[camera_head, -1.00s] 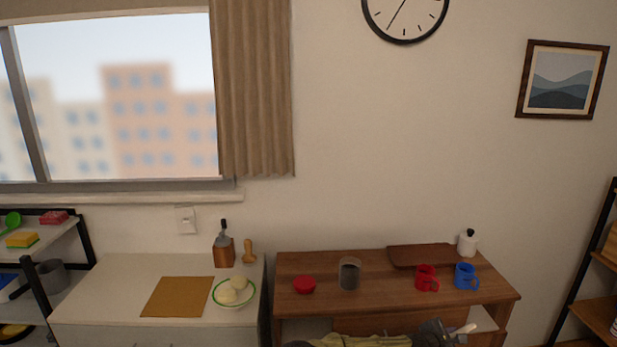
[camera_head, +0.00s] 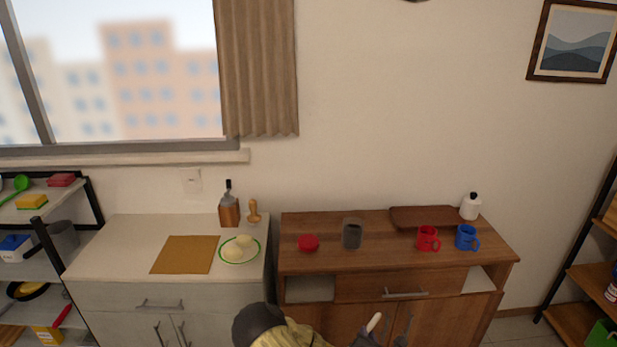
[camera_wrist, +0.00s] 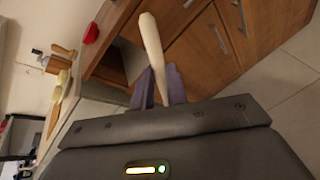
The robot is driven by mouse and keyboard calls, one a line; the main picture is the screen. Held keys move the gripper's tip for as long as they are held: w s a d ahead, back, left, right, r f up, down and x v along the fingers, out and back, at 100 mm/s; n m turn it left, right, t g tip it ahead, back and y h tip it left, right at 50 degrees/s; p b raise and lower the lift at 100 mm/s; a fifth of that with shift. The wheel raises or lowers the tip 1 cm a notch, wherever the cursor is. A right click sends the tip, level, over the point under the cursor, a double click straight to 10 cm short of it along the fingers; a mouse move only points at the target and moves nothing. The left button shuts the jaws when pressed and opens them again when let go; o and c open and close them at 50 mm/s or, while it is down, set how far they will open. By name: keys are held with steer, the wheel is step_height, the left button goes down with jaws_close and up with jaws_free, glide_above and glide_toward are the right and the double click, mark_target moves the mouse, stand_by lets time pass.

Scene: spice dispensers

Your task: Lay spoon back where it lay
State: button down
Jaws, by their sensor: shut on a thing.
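My gripper (camera_head: 368,338) is low in front of the wooden cabinet in the head view, at the bottom edge of the picture. In the wrist view its two purple-grey fingers (camera_wrist: 161,86) are shut on a pale cream spoon (camera_wrist: 151,38). The spoon's visible part is a long, smooth, rounded piece pointing away from the fingers; the rest is hidden between and behind them. In the head view only a short pale end of the spoon (camera_head: 374,322) shows, tilted upward, clear of the cabinet top.
The wooden cabinet top (camera_head: 385,258) bears a red bowl-like piece (camera_head: 309,243), a dark-filled jar (camera_head: 352,234), a board (camera_head: 420,217), a red mug (camera_head: 428,239), a blue mug (camera_head: 466,238) and a white bottle (camera_head: 470,206). The white counter (camera_head: 130,235) holds a brown mat (camera_head: 186,254) and plate (camera_head: 224,259).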

steer(key=shift+s+a+r+n+y, duration=0.3)
steer(key=shift+s+a+r+y, duration=0.1)
steer(key=shift+s+a, duration=0.15)
steer(key=s+f, duration=0.4)
steer(key=f, duration=0.1)
steer(key=shift+f, duration=0.3)
steer(key=shift+s, duration=0.2)
